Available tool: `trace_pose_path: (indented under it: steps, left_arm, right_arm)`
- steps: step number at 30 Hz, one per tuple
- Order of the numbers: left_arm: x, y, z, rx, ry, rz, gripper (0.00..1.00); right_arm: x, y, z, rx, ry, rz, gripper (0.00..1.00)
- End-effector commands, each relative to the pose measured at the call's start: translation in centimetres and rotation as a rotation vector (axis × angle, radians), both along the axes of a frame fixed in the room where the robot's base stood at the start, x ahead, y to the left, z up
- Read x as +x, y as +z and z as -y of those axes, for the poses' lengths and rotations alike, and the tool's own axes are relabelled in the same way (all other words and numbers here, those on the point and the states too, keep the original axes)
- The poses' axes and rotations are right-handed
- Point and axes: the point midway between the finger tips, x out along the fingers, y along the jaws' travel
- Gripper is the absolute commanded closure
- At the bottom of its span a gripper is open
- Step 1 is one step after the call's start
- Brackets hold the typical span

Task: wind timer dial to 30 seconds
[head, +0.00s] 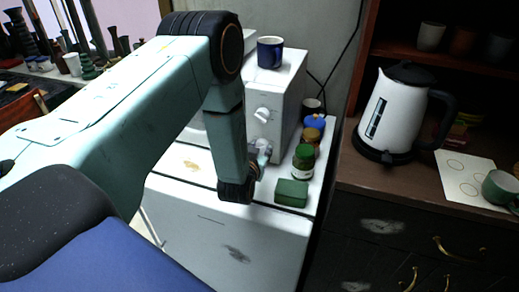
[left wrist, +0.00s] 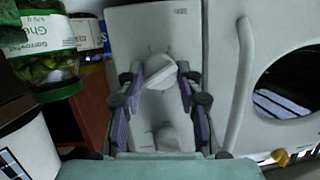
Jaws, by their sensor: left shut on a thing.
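The white microwave (head: 285,85) stands on the white cabinet, and its front panel carries two round knobs. The upper knob (head: 262,115) is clear of my gripper in the head view. My left gripper (head: 258,162) is at the lower knob, which is partly hidden there. The left wrist view is turned over. In it the timer dial (left wrist: 160,72), with a slanted ridge and small tick marks around it, sits between the fingers of my left gripper (left wrist: 161,80). The fingers are shut on the dial. The other knob (left wrist: 167,138) is below it. My right gripper is not in view.
A green-lidded jar (head: 303,160), other small jars and a green sponge (head: 291,193) stand close right of the microwave. A blue mug (head: 270,52) is on top. The door handle (left wrist: 240,85) runs beside the panel. A white kettle (head: 393,112) is farther right.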

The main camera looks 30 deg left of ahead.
Motion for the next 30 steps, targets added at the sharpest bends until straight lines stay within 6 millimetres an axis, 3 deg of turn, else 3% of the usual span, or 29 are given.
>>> trace_pose_path:
  steps: [11,12,19,30]
  left_arm:
    - [-0.37,-0.52,0.08,0.0,-0.001,-0.016,0.96]
    - [-0.37,-0.52,0.08,0.0,-0.001,-0.016,0.62]
    - [-0.2,-0.28,0.04,0.0,0.0,-0.009,0.42]
    - [-0.36,-0.05,0.1,0.001,0.0,-0.004,0.41]
  right_arm:
    - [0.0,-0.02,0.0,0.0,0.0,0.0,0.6]
    - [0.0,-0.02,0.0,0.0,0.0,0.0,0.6]
    - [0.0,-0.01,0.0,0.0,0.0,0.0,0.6]
    - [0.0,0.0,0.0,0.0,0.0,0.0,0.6]
